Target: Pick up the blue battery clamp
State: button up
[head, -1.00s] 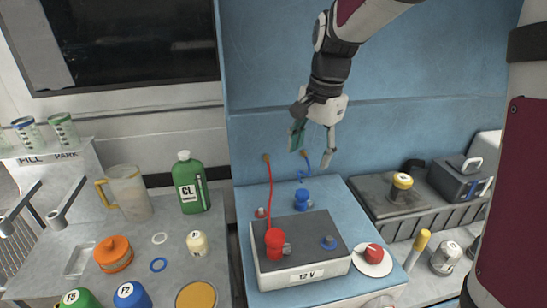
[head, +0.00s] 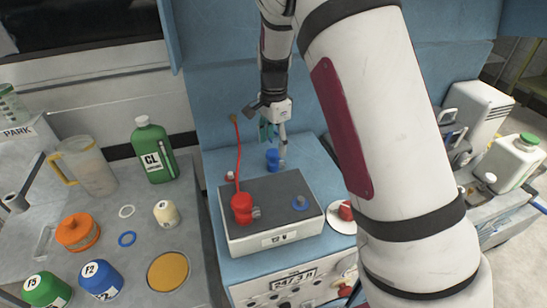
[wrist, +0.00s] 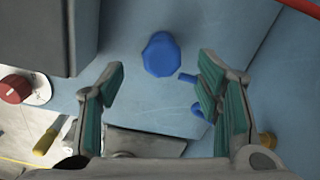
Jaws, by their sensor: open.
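The blue battery clamp (head: 273,160) stands on the light blue bench top behind the 12 V battery (head: 270,240). In the wrist view the clamp (wrist: 161,54) shows from above as a blue knob, with small blue parts at its right. My gripper (head: 272,134) is open and empty above and just behind the clamp. In the wrist view its green-padded fingers (wrist: 165,88) are spread, and the clamp appears beyond the tips, between their lines. The red clamp (head: 242,207) sits on the battery's left terminal, with a red cable rising from it.
The battery's dark side (wrist: 45,35) is close at the left of the wrist view. A red knob on a white disc (head: 346,211) is right of the battery. Bottles and jars, including a green CL bottle (head: 153,150), fill the left bench.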

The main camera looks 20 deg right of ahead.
aim_at(274, 151)
jog(key=shift+w+d+f+p, duration=0.1)
jog(key=shift+f+p, duration=0.1)
jog(key=shift+f, duration=1.3)
jog(key=shift+w+f+p, duration=0.1)
jog(key=shift+f+p, duration=0.05)
jog(key=shift+f, duration=1.3)
jog(key=shift+c, duration=0.6)
jog(key=c, duration=1.2)
